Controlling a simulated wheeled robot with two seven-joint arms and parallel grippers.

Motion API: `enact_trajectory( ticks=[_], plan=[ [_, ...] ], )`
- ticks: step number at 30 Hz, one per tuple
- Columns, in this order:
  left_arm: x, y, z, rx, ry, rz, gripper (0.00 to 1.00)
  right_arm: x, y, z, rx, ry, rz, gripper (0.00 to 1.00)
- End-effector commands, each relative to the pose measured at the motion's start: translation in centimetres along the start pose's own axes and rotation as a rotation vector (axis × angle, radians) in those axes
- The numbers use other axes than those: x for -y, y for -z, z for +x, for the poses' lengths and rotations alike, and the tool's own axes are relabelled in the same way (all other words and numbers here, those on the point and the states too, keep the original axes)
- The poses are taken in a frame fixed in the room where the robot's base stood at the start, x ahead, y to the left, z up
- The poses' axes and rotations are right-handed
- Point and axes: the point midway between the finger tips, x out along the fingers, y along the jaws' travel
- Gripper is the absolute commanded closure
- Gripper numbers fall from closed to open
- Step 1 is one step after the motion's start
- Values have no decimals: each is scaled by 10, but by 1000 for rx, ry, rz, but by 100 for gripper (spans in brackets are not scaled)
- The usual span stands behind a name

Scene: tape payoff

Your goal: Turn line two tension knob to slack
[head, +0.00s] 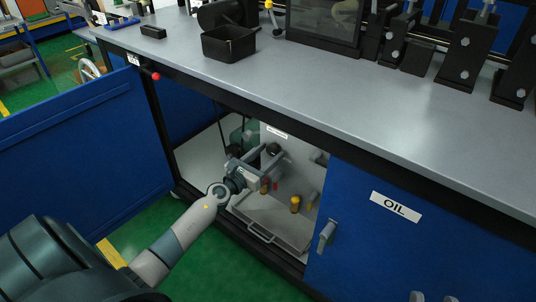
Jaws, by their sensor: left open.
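My left gripper (260,163) reaches into the open cabinet bay under the bench. It is open. A dark round knob (273,149) sits on the pale panel (306,152) inside the bay, right by the fingertips. I cannot tell whether the fingers touch it. A small white label (277,132) is above the knob, too small to read. I cannot tell which line this knob belongs to, or its setting. My right gripper is not in view.
Orange-brown fittings (295,204) and a small red part (276,186) sit below the gripper. A grey tray (270,220) lies at the bay's bottom. The blue door (85,140) stands open at left. The blue OIL door (400,240) is right. The bench top (330,75) overhangs the bay.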

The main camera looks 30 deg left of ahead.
Motion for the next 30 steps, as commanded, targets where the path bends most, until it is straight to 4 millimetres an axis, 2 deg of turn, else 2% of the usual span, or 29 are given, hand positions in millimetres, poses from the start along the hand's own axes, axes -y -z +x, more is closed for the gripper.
enact_trajectory(
  ticks=[5, 6, 11, 22, 30],
  plan=[
    [0, 0, 0, 0, 0, 0, 48, -1, 2, 2, -7, -5, 0, 69],
    [0, 0, 0, 0, 0, 0, 52, -1, 2, 2, -8, -5, 0, 69],
    [0, 0, 0, 0, 0, 0, 89, 0, 2, 2, -8, -3, 0, 69],
    [0, 0, 0, 0, -1, -29, 89, 1, 2, 0, 2, 12, -3, 69],
    [0, 0, 0, 0, -1, -150, 89, 5, -3, -2, 36, 12, 6, 69]
  ],
)
